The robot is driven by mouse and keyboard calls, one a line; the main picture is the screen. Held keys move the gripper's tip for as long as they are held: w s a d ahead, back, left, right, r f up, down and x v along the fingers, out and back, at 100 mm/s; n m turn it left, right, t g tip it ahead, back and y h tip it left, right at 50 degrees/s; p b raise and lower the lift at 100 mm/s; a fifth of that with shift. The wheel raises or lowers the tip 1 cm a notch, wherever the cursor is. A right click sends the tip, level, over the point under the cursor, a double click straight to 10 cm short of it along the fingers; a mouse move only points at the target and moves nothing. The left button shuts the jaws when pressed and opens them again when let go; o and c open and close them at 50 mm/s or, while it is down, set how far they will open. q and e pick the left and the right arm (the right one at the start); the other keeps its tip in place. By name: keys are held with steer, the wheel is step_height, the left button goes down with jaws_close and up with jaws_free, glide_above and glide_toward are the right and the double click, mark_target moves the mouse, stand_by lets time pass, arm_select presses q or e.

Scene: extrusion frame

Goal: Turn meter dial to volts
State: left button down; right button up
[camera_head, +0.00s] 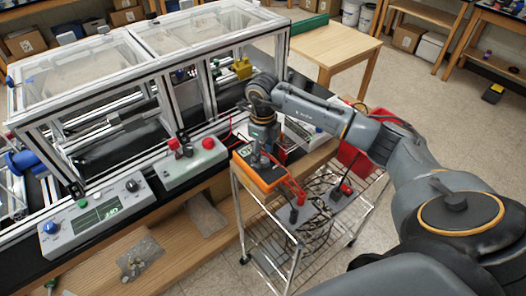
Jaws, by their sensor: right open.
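The orange meter (268,184) sits on top of the wire cart (240,212), beside the machine's front edge. Red and black leads come out of its right side. My right gripper (261,160) points down over the meter's top face, with its fingers around or just above the dial area. The fingers are open. The dial itself is mostly hidden by the gripper, so its setting cannot be read. Whether the fingertips touch the dial cannot be told. My left gripper is not in view.
A framed machine with clear panels (110,65) stands at the left and back. A control box with a blue knob (95,212) and a box with red buttons (193,165) lie along its front. Cables hang in the cart. A wooden table (335,48) is behind.

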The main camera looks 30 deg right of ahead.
steer(key=shift+f, duration=0.8)
jaws_close()
